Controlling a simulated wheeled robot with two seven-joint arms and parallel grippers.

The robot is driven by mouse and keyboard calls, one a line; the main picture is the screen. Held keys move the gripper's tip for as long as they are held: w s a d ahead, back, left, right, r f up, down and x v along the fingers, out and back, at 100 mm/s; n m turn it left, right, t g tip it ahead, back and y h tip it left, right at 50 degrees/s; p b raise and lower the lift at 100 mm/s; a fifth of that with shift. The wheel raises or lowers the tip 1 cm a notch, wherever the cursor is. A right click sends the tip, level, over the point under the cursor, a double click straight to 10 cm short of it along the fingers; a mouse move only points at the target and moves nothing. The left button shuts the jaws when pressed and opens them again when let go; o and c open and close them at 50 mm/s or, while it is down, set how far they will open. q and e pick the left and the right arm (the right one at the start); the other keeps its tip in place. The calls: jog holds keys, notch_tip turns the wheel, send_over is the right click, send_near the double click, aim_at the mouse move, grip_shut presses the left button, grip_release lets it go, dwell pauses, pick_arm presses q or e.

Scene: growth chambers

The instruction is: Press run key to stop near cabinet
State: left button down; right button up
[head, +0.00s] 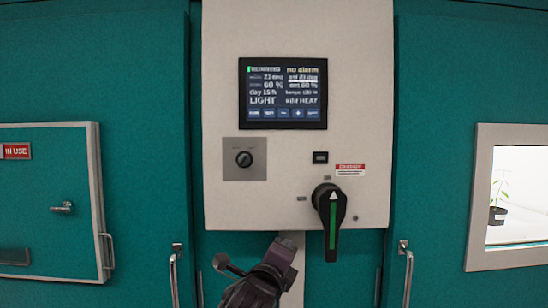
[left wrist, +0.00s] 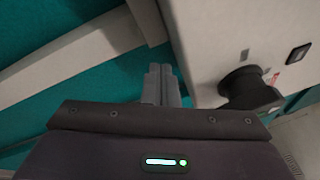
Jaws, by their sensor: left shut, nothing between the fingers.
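The cabinet's control panel (head: 220,90) is a pale box in the middle of the head view. Its dark screen (head: 283,93) reads RUNNING, no alarm and LIGHT, with a row of small blue keys (head: 283,113) along the bottom. The small print on the keys is too blurred to read. My left gripper (head: 287,243) is just below the panel's lower edge, left of the black rotary handle (head: 331,210). In the left wrist view its fingers (left wrist: 161,80) are together and empty, beside the panel box. My right gripper is not in view.
A selector knob (head: 244,158) and a small black switch (head: 320,157) sit below the screen. Teal doors with handles (head: 405,265) flank the panel. A hatch marked IN USE (head: 45,200) is at left; a window (head: 482,255) showing a potted plant (head: 498,200) is at right.

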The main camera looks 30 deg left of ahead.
pick_arm(q)
jog(key=shift+m+t, duration=0.4)
jog(key=shift+m, duration=0.1)
jog(key=r, duration=0.2)
jog(key=s+d+r, duration=0.1)
jog(key=r, duration=0.1)
jog(key=shift+r, duration=0.1)
jog(key=s+r+m+t, duration=0.3)
jog(key=s+r, duration=0.1)
jog(key=r, duration=0.7)
jog(key=m+t+y, duration=0.2)
jog(key=m+t, duration=0.2)
jog(key=m, duration=0.1)
send_near(252, 118)
jog(key=s+d+r, duration=0.4)
jog(key=d+r, duration=0.1)
jog(key=r, duration=0.2)
jog(key=shift+s+d, duration=0.15)
jog(key=shift+p, duration=0.3)
jog(key=shift+w+a+p, duration=0.45)
jog(key=shift+w+a, duration=0.3)
jog(key=shift+w, duration=0.5)
jog(key=shift+w+a+p, duration=0.45)
jog(key=shift+w+a, duration=0.3)
jog(key=shift+w, duration=0.5)
jog(key=shift+w+a+p, duration=0.45)
jog(key=shift+w+a, duration=0.3)
jog(key=shift+w, duration=0.55)
